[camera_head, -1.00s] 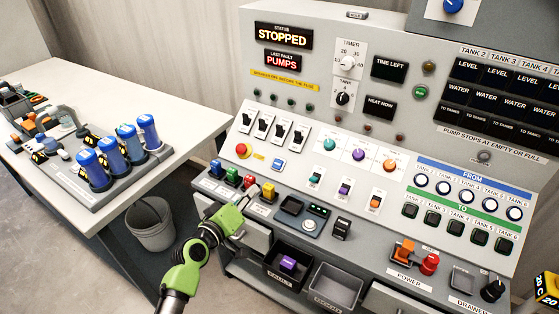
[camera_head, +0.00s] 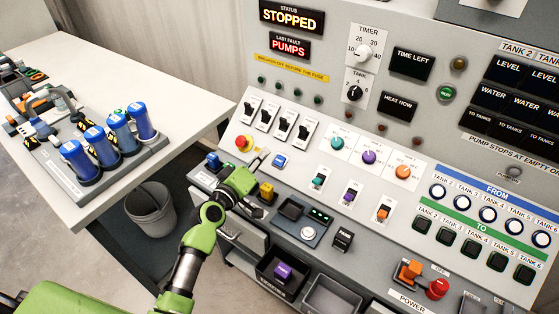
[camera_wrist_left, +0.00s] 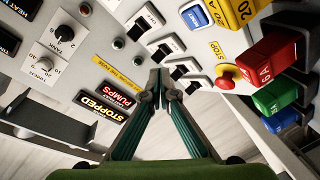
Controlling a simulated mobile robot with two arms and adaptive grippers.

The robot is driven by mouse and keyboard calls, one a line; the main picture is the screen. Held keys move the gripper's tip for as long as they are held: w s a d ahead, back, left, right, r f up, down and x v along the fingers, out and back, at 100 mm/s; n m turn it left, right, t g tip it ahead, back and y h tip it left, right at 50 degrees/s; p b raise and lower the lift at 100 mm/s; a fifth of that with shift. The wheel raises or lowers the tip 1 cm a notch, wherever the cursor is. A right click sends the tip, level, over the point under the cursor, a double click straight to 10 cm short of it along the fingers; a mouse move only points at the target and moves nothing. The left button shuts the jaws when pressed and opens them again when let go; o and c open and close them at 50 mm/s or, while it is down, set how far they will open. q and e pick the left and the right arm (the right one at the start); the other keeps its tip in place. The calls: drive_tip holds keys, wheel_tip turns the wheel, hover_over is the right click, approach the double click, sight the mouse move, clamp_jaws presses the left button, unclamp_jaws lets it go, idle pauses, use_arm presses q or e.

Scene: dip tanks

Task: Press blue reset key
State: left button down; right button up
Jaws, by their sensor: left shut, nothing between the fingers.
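The blue reset key (camera_head: 280,160) is a small square blue key in a white frame on the sloping panel. It also shows at the top of the left wrist view (camera_wrist_left: 194,16). My left gripper (camera_head: 260,157) is shut and empty, its tips just left of the key in the head view, between it and the red stop button (camera_head: 242,142). In the left wrist view the shut fingertips (camera_wrist_left: 159,80) point at the panel, apart from the key in the picture. Whether the tips touch the panel I cannot tell. My right gripper is not in view.
Black switches (camera_head: 267,116) stand above the key. Blue, green and yellow fuse blocks, the yellow one (camera_head: 266,190) clearest, stand below around my left arm. The status display (camera_head: 292,18) reads STOPPED and the fault display (camera_head: 290,47) reads PUMPS.

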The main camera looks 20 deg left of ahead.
sight(280, 161)
use_arm(q)
drive_tip(key=w+f+b, duration=0.1)
drive_tip(key=f, duration=0.1)
drive_tip(key=w+d+f+b, duration=0.1)
drive_tip(key=b, duration=0.1)
drive_tip(key=w+f+b, duration=0.2)
drive_tip(key=shift+d+f, duration=0.2)
drive_tip(key=shift+f, duration=0.15)
drive_tip(key=shift+w+d+f+b, duration=0.2)
drive_tip(key=shift+w+f+b, duration=0.35)
drive_tip(key=shift+b, duration=0.3)
idle(0.4)
drive_tip(key=shift+w+f+b, duration=0.1)
drive_tip(key=shift+f+b, duration=0.1)
drive_tip(key=shift+b, duration=0.15)
